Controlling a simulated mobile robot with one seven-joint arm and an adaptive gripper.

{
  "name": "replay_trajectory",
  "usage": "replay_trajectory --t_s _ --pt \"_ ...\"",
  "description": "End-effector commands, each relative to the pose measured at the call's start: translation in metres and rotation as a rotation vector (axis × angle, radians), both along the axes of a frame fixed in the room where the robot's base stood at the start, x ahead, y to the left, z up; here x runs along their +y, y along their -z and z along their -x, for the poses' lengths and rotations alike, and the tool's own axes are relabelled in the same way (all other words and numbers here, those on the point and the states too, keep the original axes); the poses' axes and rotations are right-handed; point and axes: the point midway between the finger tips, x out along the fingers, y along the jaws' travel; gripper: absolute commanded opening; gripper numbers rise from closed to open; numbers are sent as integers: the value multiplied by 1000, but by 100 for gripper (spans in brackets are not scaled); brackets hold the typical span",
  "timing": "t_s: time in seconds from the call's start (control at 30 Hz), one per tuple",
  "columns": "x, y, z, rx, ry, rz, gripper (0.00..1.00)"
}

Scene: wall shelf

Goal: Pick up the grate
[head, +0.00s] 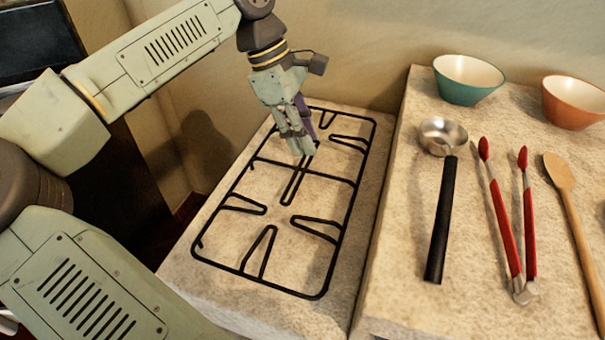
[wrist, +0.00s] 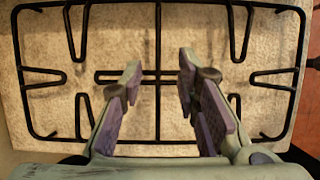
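The grate (head: 320,297) is a black wire frame with inward prongs, lying flat on a pale stone slab. It fills most of the wrist view (wrist: 157,35). My gripper (head: 303,150) points down over the far half of the grate, near its middle crossbar. In the wrist view my gripper (wrist: 160,67) is open, its two fingers apart with the grate's central bar showing between them. Nothing is held. I cannot tell whether the fingertips touch the grate.
The slab (head: 180,262) stands beside a higher stone counter (head: 395,300) on the right. On it are a ladle (head: 443,210), red-tipped tongs (head: 505,225), a wooden spoon (head: 575,215), a teal bowl (head: 462,90) and an orange bowl (head: 570,112). A wall rises behind.

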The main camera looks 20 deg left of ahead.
Motion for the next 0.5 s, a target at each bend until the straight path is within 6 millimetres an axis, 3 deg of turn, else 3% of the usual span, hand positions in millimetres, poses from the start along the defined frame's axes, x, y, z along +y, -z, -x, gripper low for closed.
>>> replay_trajectory --t_s 0.2,0.5 --pt "-13 31 0 3 1 1 29" --pt "-22 56 -1 2 2 2 29"
